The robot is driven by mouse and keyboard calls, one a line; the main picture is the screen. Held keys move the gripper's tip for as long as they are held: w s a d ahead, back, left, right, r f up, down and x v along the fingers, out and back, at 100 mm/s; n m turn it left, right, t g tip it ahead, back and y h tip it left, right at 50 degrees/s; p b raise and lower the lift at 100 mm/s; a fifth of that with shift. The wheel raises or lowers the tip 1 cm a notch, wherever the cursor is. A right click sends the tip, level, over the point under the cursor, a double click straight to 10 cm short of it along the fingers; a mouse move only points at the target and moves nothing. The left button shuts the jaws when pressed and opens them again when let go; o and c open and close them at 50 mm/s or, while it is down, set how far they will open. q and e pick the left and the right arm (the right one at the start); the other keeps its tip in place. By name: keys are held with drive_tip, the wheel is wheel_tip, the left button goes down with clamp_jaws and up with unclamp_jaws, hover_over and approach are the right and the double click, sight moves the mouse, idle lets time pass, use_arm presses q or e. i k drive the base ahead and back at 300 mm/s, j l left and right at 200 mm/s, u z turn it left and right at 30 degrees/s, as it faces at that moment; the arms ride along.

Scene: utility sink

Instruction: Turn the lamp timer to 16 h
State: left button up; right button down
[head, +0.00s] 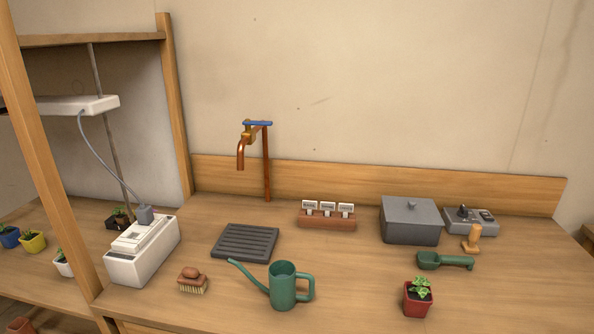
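A white box (128,264) stands at the left of the bench, beside the wooden post. A grey plug (146,214) sits at its top back, and a cord runs from it up to the white lamp (70,105) under the shelf. This box looks like the lamp timer; its top has a raised panel, but I cannot read any hour marks or setting. A low grey device (470,219) with a dark knob-like part stands at the back right; its markings are too small to read. Neither of my grippers is in view.
A brush (192,280), a slatted grey tray (245,243) and a green watering can (283,287) stand near the white box. A copper tap (248,140), label holder (327,221), grey lidded box (410,222), green scoop (445,261) and red-potted plant (418,299) are further right.

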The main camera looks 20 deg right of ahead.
sight(463, 213)
drive_tip(key=k+l, duration=0.2)
drive_tip(key=l, duration=0.2)
drive_tip(key=k+l, duration=0.2)
drive_tip(key=l, duration=0.15)
drive_tip(key=k+l, duration=0.2)
drive_tip(key=l, duration=0.2)
drive_tip(key=k+l+z, duration=0.1)
drive_tip(key=l, duration=0.3)
drive_tip(key=k+l, duration=0.5)
drive_tip(key=l, duration=0.3)
drive_tip(key=k+l, duration=0.15)
drive_tip(key=l, duration=0.25)
drive_tip(key=j, duration=0.15)
